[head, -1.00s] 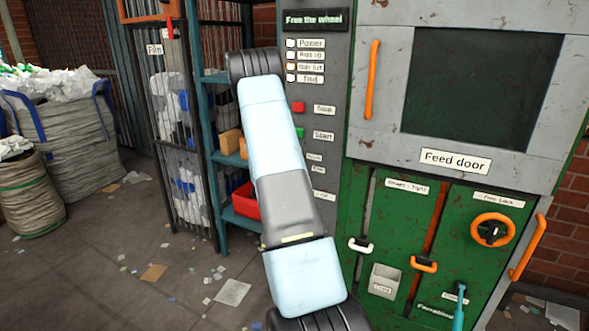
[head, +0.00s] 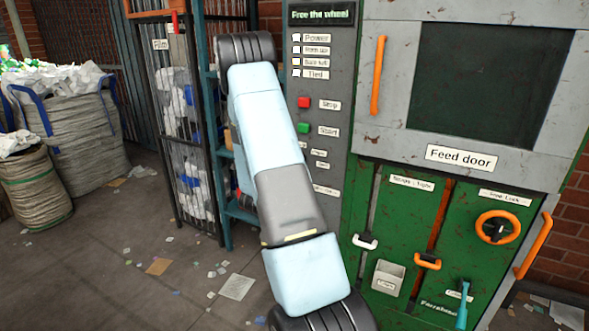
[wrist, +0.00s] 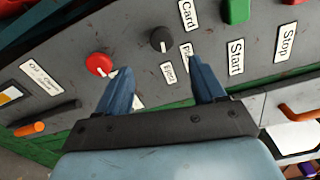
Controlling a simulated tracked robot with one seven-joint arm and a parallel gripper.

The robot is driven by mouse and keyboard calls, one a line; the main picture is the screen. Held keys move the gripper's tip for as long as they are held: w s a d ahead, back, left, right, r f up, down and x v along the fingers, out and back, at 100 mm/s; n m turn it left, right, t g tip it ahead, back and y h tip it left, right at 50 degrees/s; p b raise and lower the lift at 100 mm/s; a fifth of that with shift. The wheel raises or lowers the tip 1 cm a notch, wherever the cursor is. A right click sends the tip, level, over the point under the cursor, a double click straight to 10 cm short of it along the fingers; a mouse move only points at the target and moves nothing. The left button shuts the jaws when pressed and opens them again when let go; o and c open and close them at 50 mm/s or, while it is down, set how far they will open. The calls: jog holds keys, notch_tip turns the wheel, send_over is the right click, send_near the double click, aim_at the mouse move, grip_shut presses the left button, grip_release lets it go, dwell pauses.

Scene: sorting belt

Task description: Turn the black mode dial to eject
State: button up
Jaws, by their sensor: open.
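The black mode dial (wrist: 162,39) is on the grey control panel (wrist: 135,55) in the wrist view, with small labels around it; one reads "Card" and one seems to read "Eject". Its exact pointing direction is too small to tell. My gripper (wrist: 162,66) is open and empty, its two blue fingers apart on either side below the dial, which lies roughly in line with the gap. I see no contact. In the head view the dial is hidden, and my arm stands in front of the panel's left side.
A red knob (wrist: 98,65) is left of the dial, near my left finger. Green Start (wrist: 236,10) and red Stop (wrist: 290,3) buttons lie to the right. The feed door (head: 485,95) and an orange wheel (head: 498,227) are right of the panel. A dark rack (head: 185,120) stands left.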

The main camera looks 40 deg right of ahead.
jog(key=shift+v, duration=2.3)
jog(key=a+r+n+t+y, duration=0.4)
jog(key=a+r+n+y, duration=1)
jog(key=a+r+n, duration=0.7)
jog(key=s+a+r+n+g+y, duration=0.25)
jog(key=s+a+n, duration=0.35)
jog(key=s+a, duration=0.6)
jog(key=s+r+n+g, duration=0.1)
jog(key=s+n, duration=0.5)
jog(key=s, duration=1.2)
jog(key=shift+d+r+n+g, duration=0.2)
jog(key=shift+d+n+g, duration=0.15)
jog(key=shift+g, duration=0.5)
